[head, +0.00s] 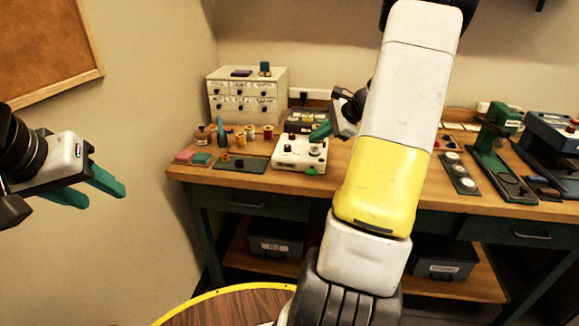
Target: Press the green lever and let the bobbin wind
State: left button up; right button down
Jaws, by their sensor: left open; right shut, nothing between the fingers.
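A small white machine (288,160) with dark knobs stands near the front edge of the workbench, left of my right arm. A small bright green part (310,171) shows at its front right; it may be the green lever, but it is too small to be sure. I cannot make out the bobbin clearly. My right gripper (318,134) is shut and empty, its green fingers just above the top of the machine; I cannot tell whether they touch it. My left gripper (105,186) is open and empty, far left of the bench in free air.
The wooden bench (230,182) holds several spools and a dark green mat (240,166) left of the machine. A small drawer cabinet (247,95) stands behind them. Green equipment (495,130) and a tray of round pieces (455,172) stand at the right. My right arm hides the bench's middle.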

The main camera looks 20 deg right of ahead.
send_near(309, 170)
jog(key=shift+w+a+f, duration=0.65)
jog(key=shift+w+a, duration=0.2)
jog(key=shift+w, duration=0.15)
jog(key=shift+w+a+f, duration=0.6)
jog(key=shift+w+a, duration=0.25)
jog(key=shift+w, duration=0.15)
dwell(0.8)
jog(key=shift+f, duration=0.4)
jog(key=shift+f, duration=0.95)
dwell(0.9)
jog(key=shift+r, duration=1.35)
jog(key=shift+r, duration=2.55)
